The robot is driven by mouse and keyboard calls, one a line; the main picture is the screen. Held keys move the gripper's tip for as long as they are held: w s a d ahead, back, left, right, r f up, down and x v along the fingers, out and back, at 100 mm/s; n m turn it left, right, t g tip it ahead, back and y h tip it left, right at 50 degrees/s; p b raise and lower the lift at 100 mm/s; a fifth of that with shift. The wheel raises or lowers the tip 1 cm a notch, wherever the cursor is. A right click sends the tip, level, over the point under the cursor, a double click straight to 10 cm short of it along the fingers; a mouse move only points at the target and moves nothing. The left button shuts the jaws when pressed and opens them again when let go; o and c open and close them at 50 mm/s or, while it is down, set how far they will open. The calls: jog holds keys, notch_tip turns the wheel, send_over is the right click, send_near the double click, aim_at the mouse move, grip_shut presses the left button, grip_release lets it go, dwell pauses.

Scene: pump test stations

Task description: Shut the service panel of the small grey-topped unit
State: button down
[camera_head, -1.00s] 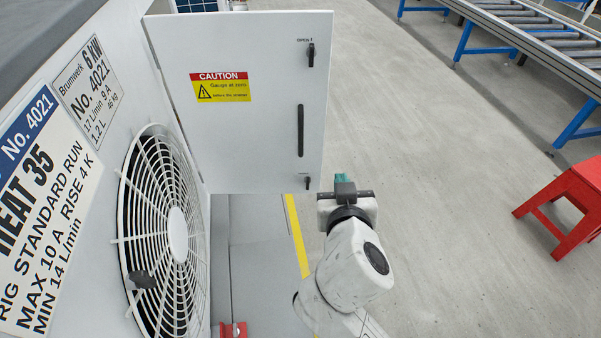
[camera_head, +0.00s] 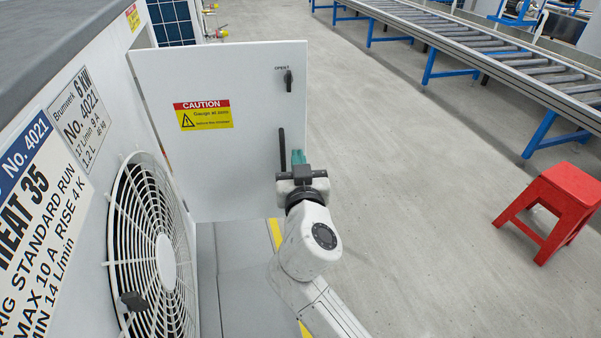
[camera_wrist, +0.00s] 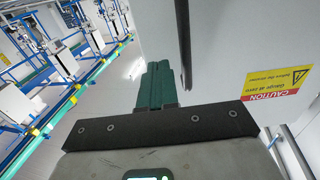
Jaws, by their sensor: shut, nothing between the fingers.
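The grey-topped unit (camera_head: 75,45) stands at the left, with a round fan grille and labels on its side. Its white service panel (camera_head: 225,75) stands open, swung out from the unit's far edge, and bears a caution sticker, a dark handle (camera_head: 282,150) and a latch. My gripper (camera_head: 298,157) is shut and empty, close to the panel's free edge by the handle. In the wrist view the teal fingers (camera_wrist: 159,80) lie together beside the dark handle (camera_wrist: 183,40). I cannot tell whether they touch the panel.
A red stool (camera_head: 552,205) stands on the floor at the right. A roller conveyor (camera_head: 480,50) with blue legs runs along the back right. The concrete floor between the panel and the stool is clear.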

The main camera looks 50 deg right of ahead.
aim_at(296, 144)
jog(key=shift+x, duration=1.55)
jog(key=shift+d+p, duration=0.1)
jog(key=shift+p, duration=0.25)
